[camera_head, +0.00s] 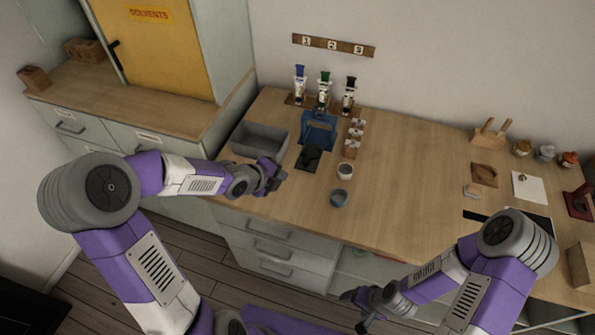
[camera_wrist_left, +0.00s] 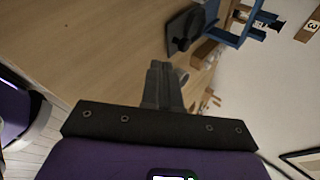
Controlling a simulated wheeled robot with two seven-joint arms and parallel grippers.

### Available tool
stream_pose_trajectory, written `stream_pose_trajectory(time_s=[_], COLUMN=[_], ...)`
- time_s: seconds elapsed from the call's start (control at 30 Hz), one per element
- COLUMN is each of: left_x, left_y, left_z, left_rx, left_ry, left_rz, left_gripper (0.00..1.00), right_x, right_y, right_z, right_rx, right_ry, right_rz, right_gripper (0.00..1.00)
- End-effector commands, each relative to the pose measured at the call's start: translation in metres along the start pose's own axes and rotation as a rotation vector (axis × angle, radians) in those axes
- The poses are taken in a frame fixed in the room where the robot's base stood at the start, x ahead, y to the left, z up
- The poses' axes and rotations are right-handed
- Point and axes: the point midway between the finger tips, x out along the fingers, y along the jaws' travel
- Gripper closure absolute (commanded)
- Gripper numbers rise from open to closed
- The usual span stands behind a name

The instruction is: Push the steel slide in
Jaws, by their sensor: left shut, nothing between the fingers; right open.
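Three upright dispensers with blue, green and black tops stand at the back of the counter; the green-topped one (camera_head: 324,90) is in the middle, above a blue frame (camera_head: 319,130). I cannot tell a steel slide apart at this size. My left gripper (camera_head: 276,178) is shut and empty, above the counter's front edge, in front of the grey bin and apart from the dispensers. Its closed fingers (camera_wrist_left: 162,72) show in the left wrist view, with the blue frame (camera_wrist_left: 238,38) beyond them at upper right. My right gripper (camera_head: 352,308) is open and low, in front of the counter.
A grey bin (camera_head: 238,148) stands left of the blue frame. A dark pad (camera_head: 309,158) lies in front of the frame. The middle-right counter (camera_head: 410,170) is clear.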

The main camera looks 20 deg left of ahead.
Motion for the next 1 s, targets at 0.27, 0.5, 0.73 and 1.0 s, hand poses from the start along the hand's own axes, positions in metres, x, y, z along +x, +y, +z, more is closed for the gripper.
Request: stream_pose_trajectory(time_s=[0.27, 0.5, 0.73, 1.0], left_x=[0.051, 0.073, 0.078, 0.078], left_y=[0.003, -0.021, -0.028, -0.028], left_z=[-0.002, -0.001, 0.000, 0.000], left_rx=[0.001, 0.000, -0.002, -0.002], left_ry=[0.003, 0.001, 0.000, 0.000], left_rz=[-0.002, -0.002, 0.000, 0.000], left_gripper=[1.00, 1.00, 1.00, 1.00], right_x=[0.035, 0.043, 0.044, 0.044], right_y=[0.013, 0.016, 0.016, 0.016], right_z=[-0.002, -0.002, -0.002, -0.002], right_rx=[0.000, 0.000, 0.000, 0.000], right_ry=[0.001, 0.001, 0.001, 0.001], right_rz=[0.000, 0.000, 0.000, 0.000], right_gripper=[0.24, 0.24, 0.24, 0.24])
